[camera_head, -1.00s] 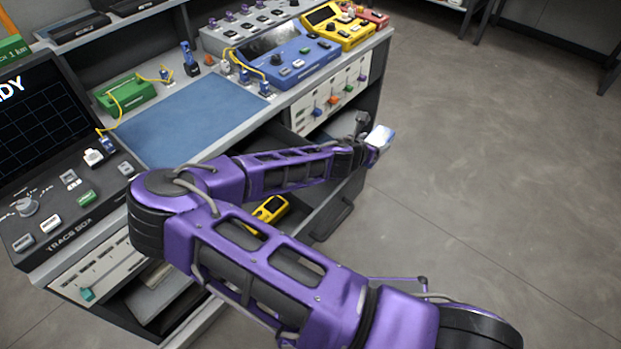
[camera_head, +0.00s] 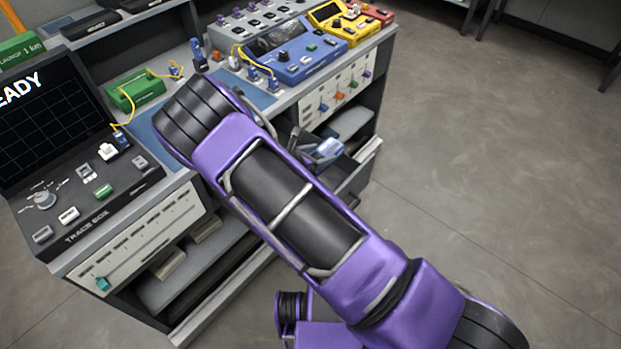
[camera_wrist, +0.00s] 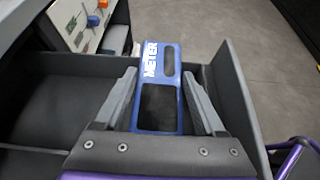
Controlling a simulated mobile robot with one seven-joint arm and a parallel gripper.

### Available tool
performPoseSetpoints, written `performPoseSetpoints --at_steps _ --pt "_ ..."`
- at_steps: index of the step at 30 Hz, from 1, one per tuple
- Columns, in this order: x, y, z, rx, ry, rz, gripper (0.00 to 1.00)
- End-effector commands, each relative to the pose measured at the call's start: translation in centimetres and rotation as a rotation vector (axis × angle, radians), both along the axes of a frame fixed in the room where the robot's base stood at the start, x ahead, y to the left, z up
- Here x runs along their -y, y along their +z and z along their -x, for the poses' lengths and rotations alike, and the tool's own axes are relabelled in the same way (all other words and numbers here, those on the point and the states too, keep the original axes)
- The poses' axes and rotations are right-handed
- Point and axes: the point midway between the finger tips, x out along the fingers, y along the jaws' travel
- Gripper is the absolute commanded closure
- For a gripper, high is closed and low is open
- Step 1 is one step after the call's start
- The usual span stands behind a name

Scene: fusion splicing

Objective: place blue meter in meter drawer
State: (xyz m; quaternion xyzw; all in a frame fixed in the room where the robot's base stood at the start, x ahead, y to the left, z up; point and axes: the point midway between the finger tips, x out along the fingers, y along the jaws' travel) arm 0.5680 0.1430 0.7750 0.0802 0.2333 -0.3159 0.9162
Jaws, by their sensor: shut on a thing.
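The blue meter (camera_wrist: 158,62) is between the two fingers of my gripper (camera_wrist: 160,92) in the wrist view. Its "METER" lettering and dark screen face the camera. In the head view the meter (camera_head: 328,149) shows as a small blue and pale shape past my purple arm. The gripper is shut on it. The open drawer (camera_wrist: 238,90) lies below and around the meter in the wrist view, with dark walls on both sides. I cannot tell whether the meter touches the drawer floor. In the head view my arm hides most of the drawer.
The bench holds a blue device (camera_head: 290,58), a yellow device (camera_head: 343,22), a green box (camera_head: 137,92) and the trace box (camera_head: 85,195). A panel with coloured sliders (camera_head: 340,95) is above the drawer area. Open floor (camera_head: 480,150) lies to the right.

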Motion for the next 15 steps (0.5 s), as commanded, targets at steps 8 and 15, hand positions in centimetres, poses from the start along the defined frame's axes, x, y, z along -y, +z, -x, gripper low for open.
performPoseSetpoints --at_steps 8,15 --pt "-0.2 -5.0 0.1 -0.001 0.006 0.004 1.00" --pt "-0.2 -7.0 0.1 -0.001 0.005 0.003 1.00"
